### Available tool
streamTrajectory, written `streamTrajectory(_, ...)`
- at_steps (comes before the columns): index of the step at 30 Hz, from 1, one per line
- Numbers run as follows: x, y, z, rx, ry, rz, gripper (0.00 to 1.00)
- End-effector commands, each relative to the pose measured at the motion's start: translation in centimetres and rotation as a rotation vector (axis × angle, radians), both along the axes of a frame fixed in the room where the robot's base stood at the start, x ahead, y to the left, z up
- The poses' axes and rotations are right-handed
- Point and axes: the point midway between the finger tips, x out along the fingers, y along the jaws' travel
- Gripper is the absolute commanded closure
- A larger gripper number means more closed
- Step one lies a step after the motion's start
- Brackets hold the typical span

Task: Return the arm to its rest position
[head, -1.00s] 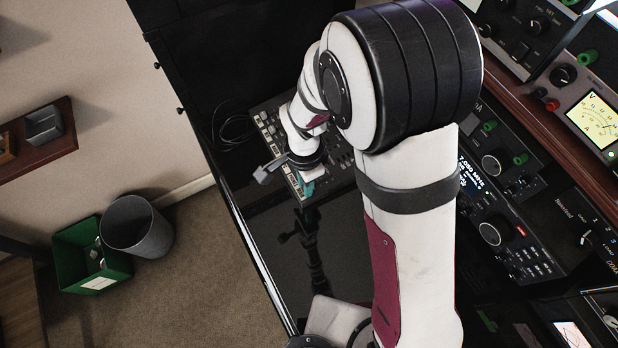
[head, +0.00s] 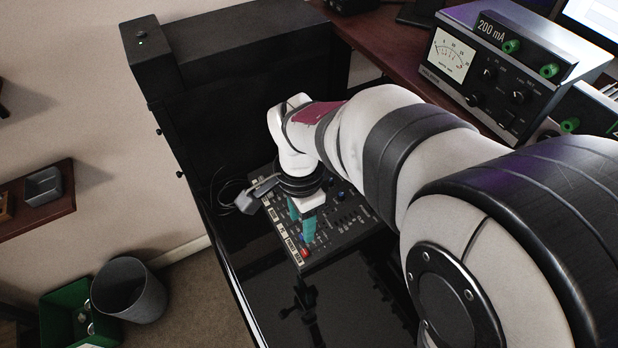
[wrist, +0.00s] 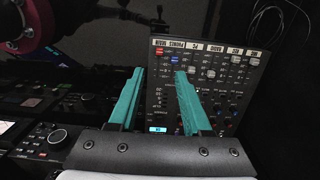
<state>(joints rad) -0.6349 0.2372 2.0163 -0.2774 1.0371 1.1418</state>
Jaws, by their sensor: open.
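My gripper (head: 301,220) is at the end of my white arm, which reaches over the dark table. Its two teal fingers are spread apart with nothing between them in the wrist view (wrist: 158,74). The gripper is pointed down above the left part of a black control panel (head: 345,222) with knobs and buttons. In the wrist view the panel (wrist: 215,95) lies beyond the fingers, with a row of labels along its edge and a small lit display. I cannot tell how large the gap between fingertips and panel is. Part of the panel is hidden by my arm.
A black cabinet (head: 240,90) stands behind the panel. A grey metered box (head: 500,75) is on the wooden shelf at upper right. A cable (head: 228,195) lies left of the panel. The glossy black tabletop (head: 285,300) in front is mostly clear. A bin (head: 130,290) stands on the floor.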

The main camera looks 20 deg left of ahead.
Motion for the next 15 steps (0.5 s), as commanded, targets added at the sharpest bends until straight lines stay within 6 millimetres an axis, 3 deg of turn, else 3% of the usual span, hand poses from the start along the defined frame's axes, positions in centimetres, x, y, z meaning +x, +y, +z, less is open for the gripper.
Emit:
streamTrajectory(3,0.0,0.0,2.2,0.002,-0.002,0.000,0.51)
streamTrajectory(6,0.0,0.0,3.1,0.000,0.000,0.000,0.51)
streamTrajectory(15,0.0,-0.1,3.4,-0.001,0.001,0.000,0.51)
